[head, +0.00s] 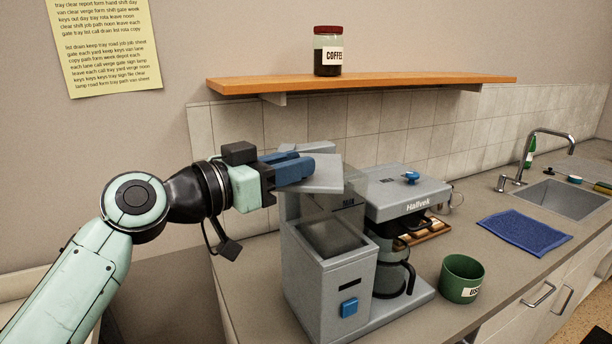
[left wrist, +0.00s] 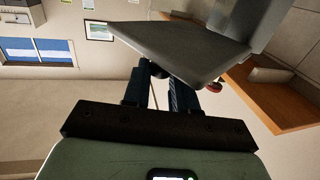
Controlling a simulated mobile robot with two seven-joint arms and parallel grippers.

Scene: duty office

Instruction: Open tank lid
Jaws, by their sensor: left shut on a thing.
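The coffee machine (head: 408,193) stands on the counter, with its grey water tank (head: 330,285) on its left side. The tank's top opening (head: 336,236) is uncovered. The flat grey tank lid (head: 328,181) is raised clear above the opening, near the tank's rear column. My left gripper (head: 304,168) has its blue fingers shut on the lid from the left. In the left wrist view the lid (left wrist: 190,48) spreads out beyond the fingers (left wrist: 163,92). The lid's hinge is hidden behind the gripper. My right gripper is not in view.
A green mug (head: 462,279) stands right of the machine, by the glass jug (head: 393,275). A wooden shelf (head: 370,84) with a coffee jar (head: 328,52) is above. A blue cloth (head: 524,232) and a sink (head: 565,199) are farther right.

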